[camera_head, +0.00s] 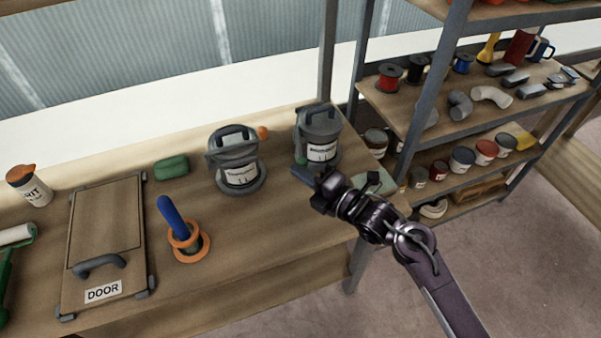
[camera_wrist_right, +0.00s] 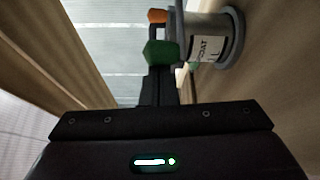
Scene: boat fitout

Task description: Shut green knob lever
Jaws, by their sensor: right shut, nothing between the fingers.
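The green knob (camera_head: 301,159) sits low on the left side of the right-hand grey lidded pot (camera_head: 318,125), which has a white label and a top handle. In the right wrist view the green knob (camera_wrist_right: 161,53) is just beyond my fingertips, with the labelled pot (camera_wrist_right: 208,38) to its right. My right gripper (camera_head: 304,174) is shut and empty, in front of the knob in the head view. I cannot tell whether the fingers touch it. The lever's arm is mostly hidden. My left gripper is not in view.
An orange knob (camera_head: 262,132) shows between that pot and a similar left pot (camera_head: 236,160). A blue-handled tool in an orange ring (camera_head: 186,240), a green block (camera_head: 171,167) and a DOOR panel (camera_head: 105,235) lie left on the bench. Loaded shelves (camera_head: 385,104) stand right.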

